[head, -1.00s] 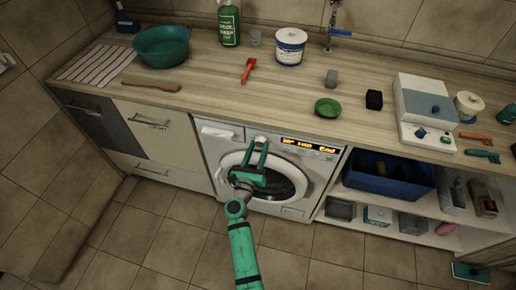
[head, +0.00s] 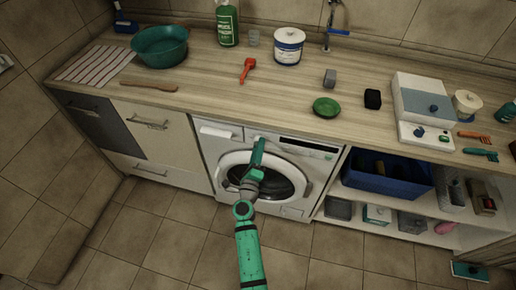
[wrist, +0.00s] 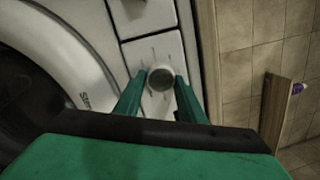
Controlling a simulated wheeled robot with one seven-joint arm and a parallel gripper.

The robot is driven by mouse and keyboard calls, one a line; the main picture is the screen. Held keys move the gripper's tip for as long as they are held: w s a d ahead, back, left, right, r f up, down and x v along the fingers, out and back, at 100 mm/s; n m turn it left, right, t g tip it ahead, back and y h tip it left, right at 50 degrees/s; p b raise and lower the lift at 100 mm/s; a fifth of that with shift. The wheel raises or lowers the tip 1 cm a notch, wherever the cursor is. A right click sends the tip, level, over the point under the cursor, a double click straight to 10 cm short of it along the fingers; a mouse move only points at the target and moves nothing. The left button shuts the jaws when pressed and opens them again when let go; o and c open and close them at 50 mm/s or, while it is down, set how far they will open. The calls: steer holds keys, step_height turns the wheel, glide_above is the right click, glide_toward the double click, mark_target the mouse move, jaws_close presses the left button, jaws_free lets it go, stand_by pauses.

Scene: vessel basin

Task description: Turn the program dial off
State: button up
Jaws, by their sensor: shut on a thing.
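The white washing machine (head: 213,152) stands under the counter. Its display strip (head: 305,146) is dark. The round grey program dial (wrist: 161,78) sits on a white panel with faint marks around it in the wrist view. My green gripper (wrist: 160,92) is shut on the dial, with one finger on each side. In the head view my gripper (head: 258,147) reaches the washer's front above the door and covers the dial. I cannot make out the dial's pointer.
The round door (head: 233,163) is closed below my gripper. The wooden counter (head: 210,85) above holds a teal basin (head: 160,47), a red brush (head: 247,69) and a green dish (head: 326,107). A blue crate (head: 390,184) is on the shelf at right. The floor in front is clear.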

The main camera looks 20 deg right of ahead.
steer(key=shift+s+d+n, duration=0.1)
steer(key=shift+d+n, duration=0.1)
steer(key=shift+n, duration=0.9)
steer(key=o, duration=1)
steer(key=shift+a, duration=0.1)
steer(key=shift+o, duration=0.2)
steer(key=r+v, duration=0.1)
steer(key=v, duration=0.9)
steer(key=shift+s+f, duration=0.35)
steer(key=shift+f, duration=0.1)
steer(key=shift+w+a, duration=0.1)
steer(key=shift+a, duration=0.05)
